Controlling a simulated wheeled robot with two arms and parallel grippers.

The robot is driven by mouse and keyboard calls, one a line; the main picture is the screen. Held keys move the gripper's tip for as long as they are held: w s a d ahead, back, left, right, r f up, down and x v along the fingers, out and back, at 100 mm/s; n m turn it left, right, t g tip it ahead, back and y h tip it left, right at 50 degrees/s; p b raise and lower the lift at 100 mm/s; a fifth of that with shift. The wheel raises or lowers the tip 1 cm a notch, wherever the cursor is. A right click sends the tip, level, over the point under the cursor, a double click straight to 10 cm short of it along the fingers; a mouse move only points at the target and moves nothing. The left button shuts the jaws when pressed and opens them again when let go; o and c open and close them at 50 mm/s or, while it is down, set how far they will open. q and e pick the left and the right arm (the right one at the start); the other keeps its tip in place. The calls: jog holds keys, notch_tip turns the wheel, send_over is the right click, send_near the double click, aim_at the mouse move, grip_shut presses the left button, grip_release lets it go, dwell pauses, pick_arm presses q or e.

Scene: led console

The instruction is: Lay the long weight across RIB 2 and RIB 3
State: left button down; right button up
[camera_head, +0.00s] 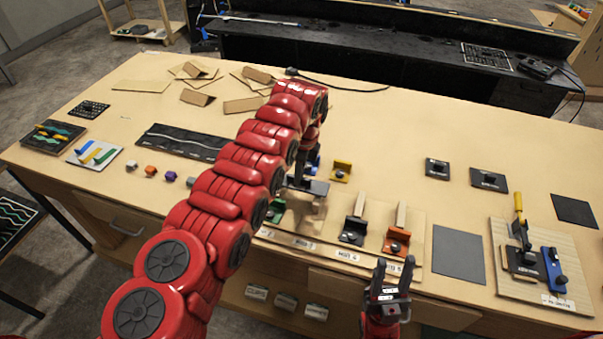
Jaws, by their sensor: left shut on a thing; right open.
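My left gripper (301,181), at the end of the red arm reaching over the bench, is shut on a dark grey flat bar (318,187), which looks like the long weight. The bar is above the rib board (377,258), near its left part. On the board stand a green block (277,211), a black block (352,231) and an orange block (396,241). Pale wooden strips run back from the black and orange blocks. Label text on the front edge is too small to read surely. The arm hides part of the board's left side. My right gripper (389,280) is open and empty at the bench's front edge.
A yellow block (341,171) stands behind the board. A grey mat (458,257) and a wooden panel with yellow and blue parts (554,295) lie to the right. Cardboard pieces (199,98) lie at the back left. The back right bench top is mostly clear.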

pick_arm(q)
jog(key=shift+f, duration=0.2)
jog(key=shift+s+d+f+b, duration=0.1)
jog(key=shift+d+f+b, duration=0.15)
jog(key=shift+d+b, duration=0.15)
jog(key=shift+a, duration=0.1)
jog(key=c, duration=0.9)
grip_release()
jog(key=shift+a, duration=0.15)
jog(key=shift+o, duration=0.3)
jog(key=shift+r, duration=0.1)
